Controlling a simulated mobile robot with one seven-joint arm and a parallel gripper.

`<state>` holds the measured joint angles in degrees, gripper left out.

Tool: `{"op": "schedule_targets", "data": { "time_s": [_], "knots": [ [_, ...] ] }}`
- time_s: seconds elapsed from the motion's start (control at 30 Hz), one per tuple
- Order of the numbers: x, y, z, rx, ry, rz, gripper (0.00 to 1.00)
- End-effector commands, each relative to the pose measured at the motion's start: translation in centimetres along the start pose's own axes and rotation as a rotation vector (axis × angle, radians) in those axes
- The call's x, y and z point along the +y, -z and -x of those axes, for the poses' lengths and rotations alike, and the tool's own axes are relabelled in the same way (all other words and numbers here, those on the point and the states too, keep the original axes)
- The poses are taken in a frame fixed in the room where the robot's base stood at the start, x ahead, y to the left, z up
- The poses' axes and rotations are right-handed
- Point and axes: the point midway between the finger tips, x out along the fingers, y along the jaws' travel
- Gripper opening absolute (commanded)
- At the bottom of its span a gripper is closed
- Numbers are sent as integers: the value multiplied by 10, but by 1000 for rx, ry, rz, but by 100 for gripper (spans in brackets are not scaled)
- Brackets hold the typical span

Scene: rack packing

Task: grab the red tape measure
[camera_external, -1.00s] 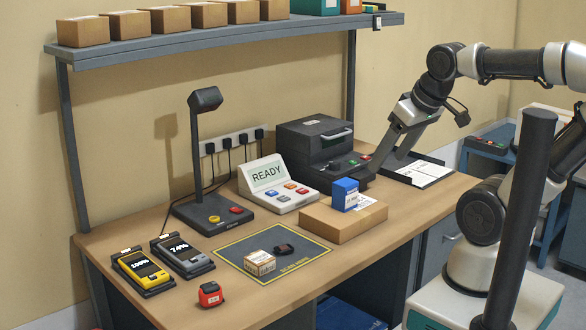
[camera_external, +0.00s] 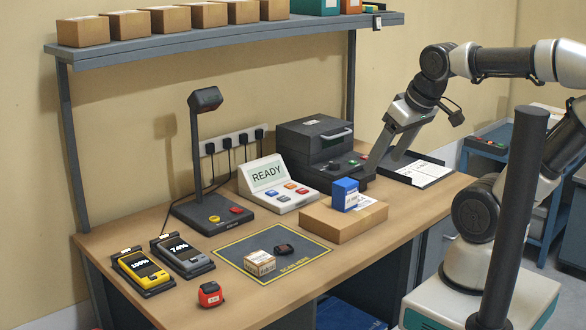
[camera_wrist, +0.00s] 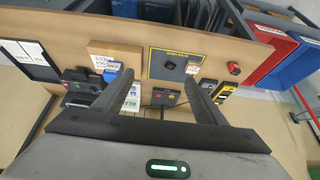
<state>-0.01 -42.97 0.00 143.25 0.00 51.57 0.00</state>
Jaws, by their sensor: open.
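The red tape measure (camera_external: 210,294) sits on the front left of the wooden table, in front of the two handheld devices. In the wrist view the red tape measure (camera_wrist: 233,68) lies ahead, to the right of the scan mat. My gripper (camera_external: 388,162) hangs above the right end of the table, far to the right of the tape measure. Its two fingers (camera_wrist: 176,84) are apart with nothing between them.
A cardboard box (camera_external: 342,222) bears a blue box (camera_external: 344,194). A scan mat (camera_external: 310,279) holds a small carton (camera_external: 259,263) and a dark item (camera_external: 284,249). A lamp-like stand (camera_external: 195,140), a READY console (camera_external: 276,184) and a black machine (camera_external: 318,150) stand behind. A shelf (camera_external: 240,38) overhangs the back.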

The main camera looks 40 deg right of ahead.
Motion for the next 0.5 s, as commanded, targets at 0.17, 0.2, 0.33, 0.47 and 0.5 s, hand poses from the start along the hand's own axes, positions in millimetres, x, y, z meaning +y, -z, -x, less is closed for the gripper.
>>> {"op": "schedule_targets", "data": {
  "time_s": [0.17,0.2,0.33,0.47,0.5],
  "knots": [
    [0,0,0,0,0,0,65],
    [0,0,0,0,0,0,65],
    [0,0,0,0,0,0,66],
    [-1,2,0,-3,2,-1,66],
    [-3,6,0,-7,6,-2,66]
  ]
}}
